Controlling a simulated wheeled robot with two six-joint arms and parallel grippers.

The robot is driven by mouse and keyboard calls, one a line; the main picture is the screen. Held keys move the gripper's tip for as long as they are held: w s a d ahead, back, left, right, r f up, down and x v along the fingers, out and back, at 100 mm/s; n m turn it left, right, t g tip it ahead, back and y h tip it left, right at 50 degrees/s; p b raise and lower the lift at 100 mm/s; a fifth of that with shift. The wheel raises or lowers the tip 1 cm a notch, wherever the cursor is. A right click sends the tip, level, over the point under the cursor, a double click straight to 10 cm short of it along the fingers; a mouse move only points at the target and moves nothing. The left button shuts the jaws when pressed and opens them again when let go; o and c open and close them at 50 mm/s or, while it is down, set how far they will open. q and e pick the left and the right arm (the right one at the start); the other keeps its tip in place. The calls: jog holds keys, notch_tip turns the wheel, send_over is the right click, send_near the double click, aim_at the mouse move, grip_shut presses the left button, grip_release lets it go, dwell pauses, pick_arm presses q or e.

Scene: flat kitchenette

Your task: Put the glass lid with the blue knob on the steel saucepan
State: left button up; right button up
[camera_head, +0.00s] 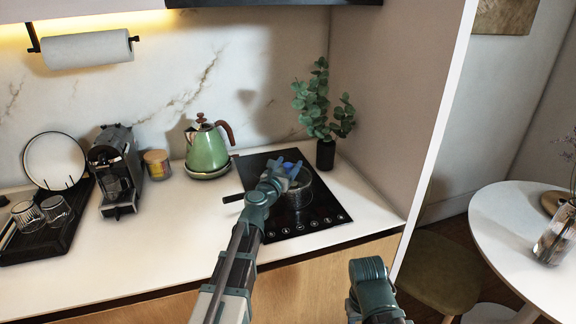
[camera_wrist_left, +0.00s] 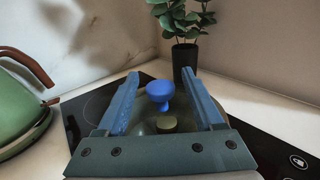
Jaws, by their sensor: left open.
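The steel saucepan (camera_head: 301,199) stands on the black cooktop, its dark handle pointing left. The glass lid's blue knob (camera_head: 291,168) shows above the pan beside my left gripper (camera_head: 285,173). In the left wrist view the blue knob (camera_wrist_left: 160,91) is between the two spread fingers of my left gripper (camera_wrist_left: 160,74), with gaps on both sides. The clear lid is under the knob and over the pan; its rim is largely hidden by the gripper, so I cannot tell how it is seated. My right gripper is not visible; only part of my right arm shows.
A green kettle (camera_head: 207,150) stands left of the cooktop (camera_head: 325,212). A potted plant (camera_head: 325,153) stands behind it, close to the side wall. A coffee machine (camera_head: 116,170), jar (camera_head: 157,164) and black tray (camera_head: 40,240) are further left. The front counter is clear.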

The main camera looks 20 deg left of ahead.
pick_arm(q)
jog(key=shift+r+p, duration=0.55)
jog(key=shift+r, duration=0.1)
jog(key=s+a, duration=0.1)
jog(key=s, duration=1.1)
jog(key=shift+a, duration=0.15)
jog(key=shift+f, duration=0.1)
